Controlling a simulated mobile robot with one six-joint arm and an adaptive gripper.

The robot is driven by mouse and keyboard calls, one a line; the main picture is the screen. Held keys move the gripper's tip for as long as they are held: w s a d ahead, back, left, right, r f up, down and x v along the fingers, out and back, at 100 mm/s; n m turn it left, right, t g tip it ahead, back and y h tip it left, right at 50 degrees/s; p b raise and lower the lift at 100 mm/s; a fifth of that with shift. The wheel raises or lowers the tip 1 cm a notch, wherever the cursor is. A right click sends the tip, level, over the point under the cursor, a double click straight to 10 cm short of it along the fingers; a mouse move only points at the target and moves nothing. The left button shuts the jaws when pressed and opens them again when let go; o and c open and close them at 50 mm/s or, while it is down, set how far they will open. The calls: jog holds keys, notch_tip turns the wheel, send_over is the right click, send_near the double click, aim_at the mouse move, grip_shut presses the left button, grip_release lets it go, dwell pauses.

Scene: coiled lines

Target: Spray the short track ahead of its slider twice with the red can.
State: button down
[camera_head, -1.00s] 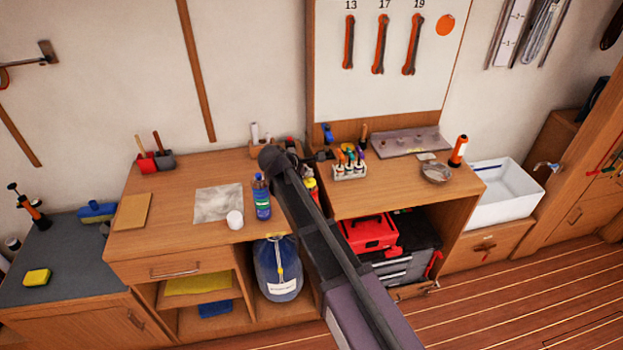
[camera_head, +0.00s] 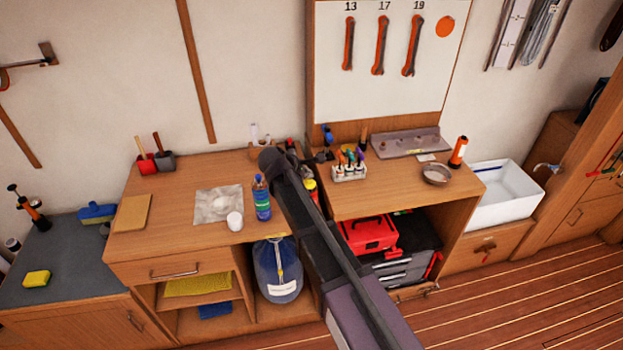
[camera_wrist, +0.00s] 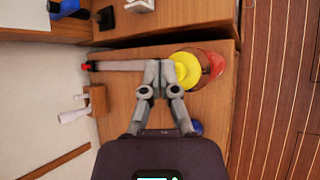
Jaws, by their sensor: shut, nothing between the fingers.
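My gripper (camera_wrist: 160,68) is shut and empty in the wrist view, above the wooden bench top. Just right of its fingertips is a round yellow thing (camera_wrist: 186,70), with a red rounded thing (camera_wrist: 214,64) beside it; I cannot tell whether either is part of the red can. A grey bar (camera_wrist: 120,66) with a red piece (camera_wrist: 87,66) at its left end runs up to the fingers. It may be the short track and slider, but I cannot tell. In the head view, my arm hides most of this area; a yellow and red thing (camera_head: 310,186) shows beside it.
A grey plate (camera_head: 408,142), a metal bowl (camera_head: 436,174) and an orange flashlight (camera_head: 458,152) are farther right. The bench front edge borders the floor.

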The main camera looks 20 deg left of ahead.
jog(key=shift+s+f+b, duration=0.1)
jog(key=shift+f+b, duration=0.35)
jog(key=shift+r, duration=0.2)
dwell(0.5)
jog(key=shift+r+p, duration=0.25)
jog(key=shift+p, duration=0.2)
notch_tip(320, 180, up, 6)
jog(key=p, duration=0.6)
dwell(0.3)
dwell(1.9)
